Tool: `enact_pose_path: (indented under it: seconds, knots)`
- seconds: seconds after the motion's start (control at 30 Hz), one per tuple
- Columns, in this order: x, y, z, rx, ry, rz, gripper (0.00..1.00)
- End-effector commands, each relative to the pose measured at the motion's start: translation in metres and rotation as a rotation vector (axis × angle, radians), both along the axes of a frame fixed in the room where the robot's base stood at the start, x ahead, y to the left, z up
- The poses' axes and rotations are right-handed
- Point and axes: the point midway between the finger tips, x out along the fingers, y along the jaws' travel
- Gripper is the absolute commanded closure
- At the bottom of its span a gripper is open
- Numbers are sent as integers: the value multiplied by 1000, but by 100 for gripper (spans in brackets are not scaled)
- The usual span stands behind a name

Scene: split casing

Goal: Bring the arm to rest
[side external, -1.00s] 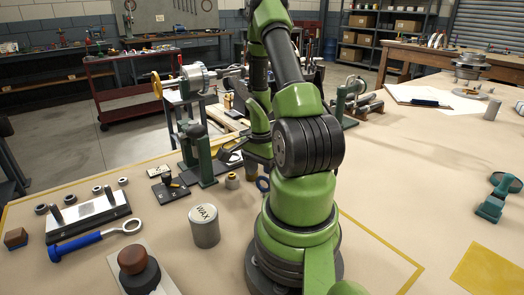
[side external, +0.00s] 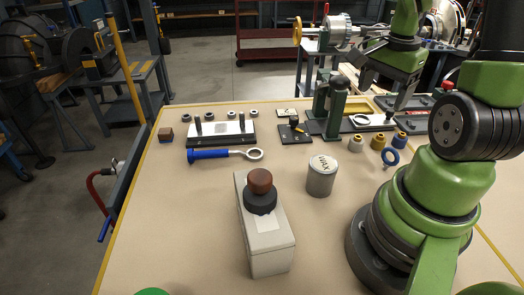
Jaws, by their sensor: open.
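My gripper (side external: 385,96) hangs from my green arm in the upper right of the side view. Its grey fingers are apart and point down, with nothing seen between them. It is above and behind a long dark plate (side external: 350,125) that carries a pale ring (side external: 362,120). I cannot tell its exact height over the plate. A green upright stand (side external: 335,112) is just left of it.
A button box (side external: 265,240), blue-handled ring tool (side external: 215,155) and pegged block (side external: 222,133) are left.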

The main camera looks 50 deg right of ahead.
Motion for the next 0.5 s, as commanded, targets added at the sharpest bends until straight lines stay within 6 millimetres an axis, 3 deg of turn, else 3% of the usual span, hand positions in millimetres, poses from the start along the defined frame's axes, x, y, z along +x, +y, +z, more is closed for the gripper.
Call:
enact_pose_path:
  seconds: [0.1,0.23,0.4,0.5]
  knots:
    - [27,40,38,-76,-93,286,23]
    - [40,94,75,-149,-212,626,23]
    - [30,161,109,-227,-383,1049,23]
    - [17,187,121,-259,-467,1234,23]
